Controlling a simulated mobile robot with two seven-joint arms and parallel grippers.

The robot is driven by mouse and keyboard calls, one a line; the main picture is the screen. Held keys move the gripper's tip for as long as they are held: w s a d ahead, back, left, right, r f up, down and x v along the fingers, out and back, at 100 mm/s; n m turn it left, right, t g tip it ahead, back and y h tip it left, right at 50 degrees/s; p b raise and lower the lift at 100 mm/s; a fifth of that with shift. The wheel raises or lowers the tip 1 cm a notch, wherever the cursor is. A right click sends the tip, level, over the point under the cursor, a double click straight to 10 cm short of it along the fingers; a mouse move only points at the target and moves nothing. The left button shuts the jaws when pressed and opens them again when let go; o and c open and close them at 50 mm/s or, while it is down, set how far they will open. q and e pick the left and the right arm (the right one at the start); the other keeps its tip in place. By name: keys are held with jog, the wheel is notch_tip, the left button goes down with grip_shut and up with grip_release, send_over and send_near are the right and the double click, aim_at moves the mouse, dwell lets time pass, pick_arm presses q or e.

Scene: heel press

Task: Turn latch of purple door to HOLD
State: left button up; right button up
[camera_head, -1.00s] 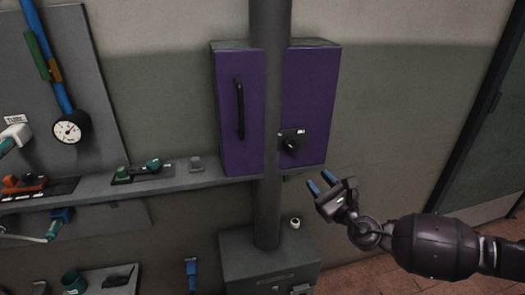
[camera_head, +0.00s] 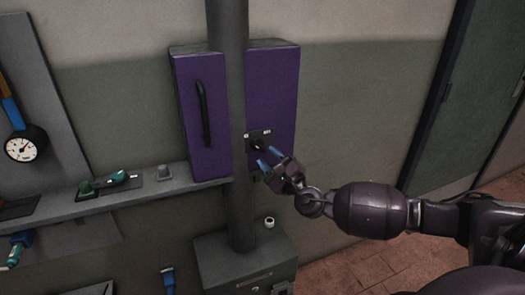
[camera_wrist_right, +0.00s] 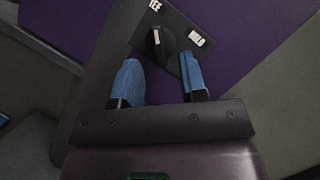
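The purple door (camera_head: 271,92) is on a wall cabinet, partly hidden by a grey vertical pipe in front of it. Its latch, a black knob (camera_head: 258,143) on a dark plate, sits on the lower part to the right of the pipe. In the right wrist view the knob (camera_wrist_right: 158,44) stands between and just beyond the fingertips, with white labels on the plate, one at the top partly cut off. My right gripper (camera_head: 270,158) is open, its blue fingers pointing at the knob, apparently not gripping it. My left gripper is out of view.
The grey pipe (camera_head: 238,210) runs vertically just left of the knob. A grey shelf (camera_head: 140,194) with small fixtures extends left. A grey box (camera_head: 222,255) stands below at the pipe's foot. The wall right of the cabinet is bare.

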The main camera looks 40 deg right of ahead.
aim_at(262, 149)
jog(key=shift+x, duration=1.7)
grip_shut()
